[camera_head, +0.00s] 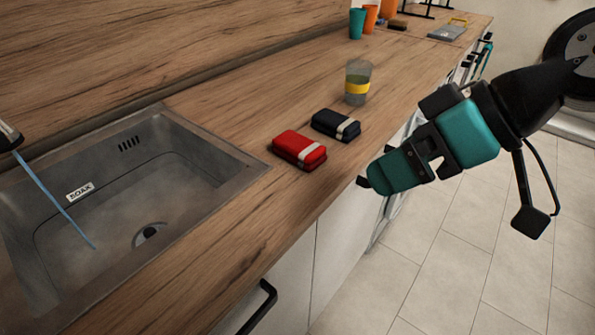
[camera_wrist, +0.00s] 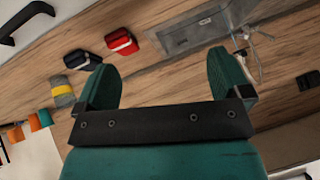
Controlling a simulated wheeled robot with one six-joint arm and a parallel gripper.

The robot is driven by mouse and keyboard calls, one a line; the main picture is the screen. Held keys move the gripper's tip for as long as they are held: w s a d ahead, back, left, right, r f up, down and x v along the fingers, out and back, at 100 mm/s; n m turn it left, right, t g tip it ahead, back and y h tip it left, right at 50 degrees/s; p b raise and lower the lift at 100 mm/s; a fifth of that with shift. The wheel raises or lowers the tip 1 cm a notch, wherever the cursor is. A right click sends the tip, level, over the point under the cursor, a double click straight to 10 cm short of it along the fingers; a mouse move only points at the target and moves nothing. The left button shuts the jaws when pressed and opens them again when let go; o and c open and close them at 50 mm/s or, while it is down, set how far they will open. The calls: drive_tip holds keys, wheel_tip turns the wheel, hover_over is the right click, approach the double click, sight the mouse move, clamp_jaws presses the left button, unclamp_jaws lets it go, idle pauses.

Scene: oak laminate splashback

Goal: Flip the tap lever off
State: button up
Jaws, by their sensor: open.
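Only the dark end of the tap spout (camera_head: 8,136) shows at the left edge of the head view. A thin blue stream of water (camera_head: 62,208) runs from it into the steel sink (camera_head: 215,150). The wrist view shows the chrome tap (camera_wrist: 256,62) beside the sink (camera_wrist: 190,32), small and far off; I cannot make out the lever's position. My teal gripper (camera_head: 375,180) is over the floor in front of the counter, well to the right of the tap. In the wrist view its two fingers (camera_wrist: 163,78) are apart with nothing between them.
A red case (camera_head: 299,150) and a dark case (camera_head: 336,125) lie on the counter between the sink and my gripper. A glass with a yellow band (camera_head: 357,83) stands behind them. Teal (camera_head: 356,23) and orange (camera_head: 370,19) cups stand farther back. The floor is clear.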

drive_tip(key=w+f+t+y+b, duration=0.2)
drive_tip(key=w+f+t+b, duration=0.3)
drive_tip(key=w+f+b, duration=0.35)
drive_tip(key=p, duration=1.3)
approach(310, 148)
drive_tip(key=f, duration=0.1)
drive_tip(key=shift+n+t+y, duration=0.3)
drive_tip(key=shift+n+t, duration=0.1)
drive_tip(key=p+x, duration=0.1)
drive_tip(key=x, duration=0.1)
drive_tip(key=p+x, duration=0.1)
drive_tip(key=x, duration=0.2)
drive_tip(key=shift+s+a+f, duration=0.2)
drive_tip(key=shift+a, duration=0.1)
drive_tip(key=shift+w+a+p, duration=0.2)
drive_tip(key=shift+w+p, duration=0.05)
drive_tip(key=shift+p, duration=0.4)
drive_tip(key=p+x, duration=0.3)
drive_tip(key=x, duration=0.1)
drive_tip(key=shift+w+d+r+p, duration=0.1)
drive_tip(key=shift+w+r+p, duration=0.05)
drive_tip(key=shift+p, duration=0.2)
drive_tip(key=shift+w+a+f, duration=0.2)
drive_tip(key=shift+f, duration=0.05)
